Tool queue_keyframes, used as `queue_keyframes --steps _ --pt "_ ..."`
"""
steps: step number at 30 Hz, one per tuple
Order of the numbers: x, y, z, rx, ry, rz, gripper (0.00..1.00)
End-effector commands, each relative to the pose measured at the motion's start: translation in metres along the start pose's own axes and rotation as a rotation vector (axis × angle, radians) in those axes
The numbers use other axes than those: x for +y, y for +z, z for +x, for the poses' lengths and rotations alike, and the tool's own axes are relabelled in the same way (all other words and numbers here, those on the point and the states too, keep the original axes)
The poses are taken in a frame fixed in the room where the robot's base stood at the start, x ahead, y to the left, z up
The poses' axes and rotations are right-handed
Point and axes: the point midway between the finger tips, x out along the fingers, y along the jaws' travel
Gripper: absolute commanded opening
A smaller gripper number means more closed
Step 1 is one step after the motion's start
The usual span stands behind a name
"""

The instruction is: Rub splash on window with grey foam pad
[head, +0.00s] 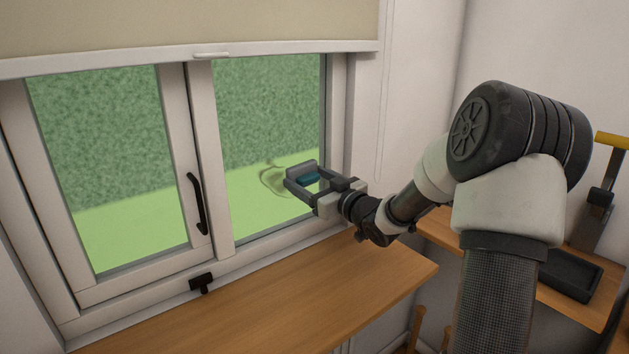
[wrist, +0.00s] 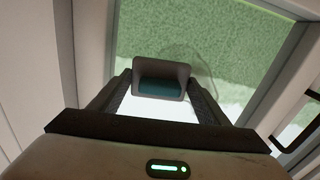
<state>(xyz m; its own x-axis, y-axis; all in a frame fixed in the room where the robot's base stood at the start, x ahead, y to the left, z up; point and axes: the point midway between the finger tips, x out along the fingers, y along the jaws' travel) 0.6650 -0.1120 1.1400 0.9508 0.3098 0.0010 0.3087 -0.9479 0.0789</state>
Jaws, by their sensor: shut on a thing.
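My gripper (head: 311,183) is in front of the right window pane (head: 262,110), shut on the grey foam pad (head: 300,169). The pad shows a blue-green part between the fingers. In the wrist view the pad (wrist: 162,70) sits between the two fingertips, its far face toward the glass. I cannot tell whether it touches the glass. The splash (head: 270,178) is a faint brownish smear low on the right pane, just left of the pad and partly hidden behind it. In the wrist view a faint curved outline of the splash (wrist: 207,62) shows beside the pad.
A wooden sill board (head: 270,290) runs below the window and looks bare. A black handle (head: 196,205) and a black latch (head: 201,283) are on the frame. A blind (head: 180,25) hangs above. A black tray (head: 570,275) sits on a shelf at right.

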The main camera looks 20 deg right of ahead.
Motion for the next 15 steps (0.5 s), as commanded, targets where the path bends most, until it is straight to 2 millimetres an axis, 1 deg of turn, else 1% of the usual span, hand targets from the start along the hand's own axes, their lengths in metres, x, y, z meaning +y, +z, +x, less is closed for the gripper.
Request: queue_keyframes --steps 1,3,11,15 --pt "-0.006 0.000 0.000 0.001 -0.002 -0.002 0.52" --pt "-0.011 0.000 0.000 0.000 -0.001 -0.001 0.52" --pt "-0.020 -0.001 0.000 0.000 -0.001 -0.001 0.52" --pt "-0.031 -0.001 0.001 0.000 -0.001 -0.001 0.52"
